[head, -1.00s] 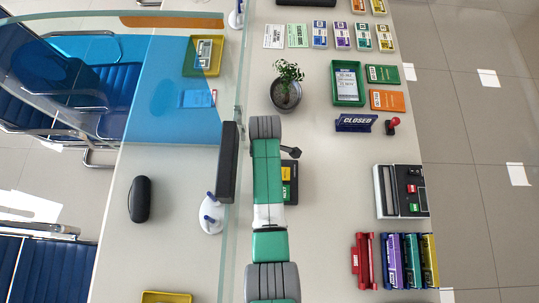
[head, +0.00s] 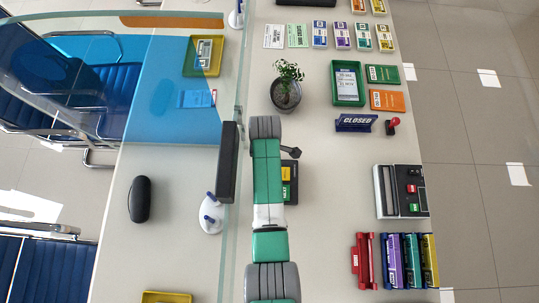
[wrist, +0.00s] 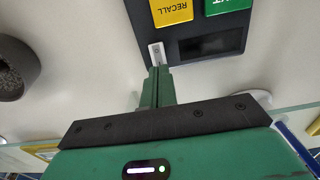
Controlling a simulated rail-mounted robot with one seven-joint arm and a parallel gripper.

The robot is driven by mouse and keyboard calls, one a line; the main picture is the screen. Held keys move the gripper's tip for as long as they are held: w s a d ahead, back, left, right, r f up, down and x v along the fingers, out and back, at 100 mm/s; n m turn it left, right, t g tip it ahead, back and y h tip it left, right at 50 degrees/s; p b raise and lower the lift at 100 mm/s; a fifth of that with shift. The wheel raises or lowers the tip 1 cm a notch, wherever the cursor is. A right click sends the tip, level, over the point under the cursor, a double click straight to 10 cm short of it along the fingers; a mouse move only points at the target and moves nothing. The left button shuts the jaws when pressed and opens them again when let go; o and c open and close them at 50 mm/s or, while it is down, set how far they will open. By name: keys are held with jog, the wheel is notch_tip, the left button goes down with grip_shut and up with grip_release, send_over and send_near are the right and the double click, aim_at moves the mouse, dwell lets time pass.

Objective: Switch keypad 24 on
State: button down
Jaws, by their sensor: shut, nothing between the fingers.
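The keypad (head: 291,180) is a dark box on the counter, partly hidden by my arm in the head view. The wrist view shows its dark casing (wrist: 234,38), a yellow RECALL button, a green button cut off by the frame edge, and a blank dark display (wrist: 207,45). A small pale switch plate (wrist: 157,50) sits at the casing's edge. My gripper (wrist: 157,72) is shut and empty, its fingertips right at the near end of this plate. I cannot tell whether they touch it or which way the switch is set. No number is readable.
A glass screen (head: 232,90) and a dark bar (head: 228,162) stand left of my arm. A potted plant (head: 286,95) stands beyond it. A CLOSED sign (head: 356,123) and a card machine (head: 401,191) are to the right. Counter between keypad and machine is clear.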

jog(key=shift+f+b, duration=0.7)
jog(key=shift+f, duration=0.25)
dwell(0.6)
notch_tip(320, 180, up, 7)
jog(key=p, duration=0.7)
jog(key=shift+r, duration=0.15)
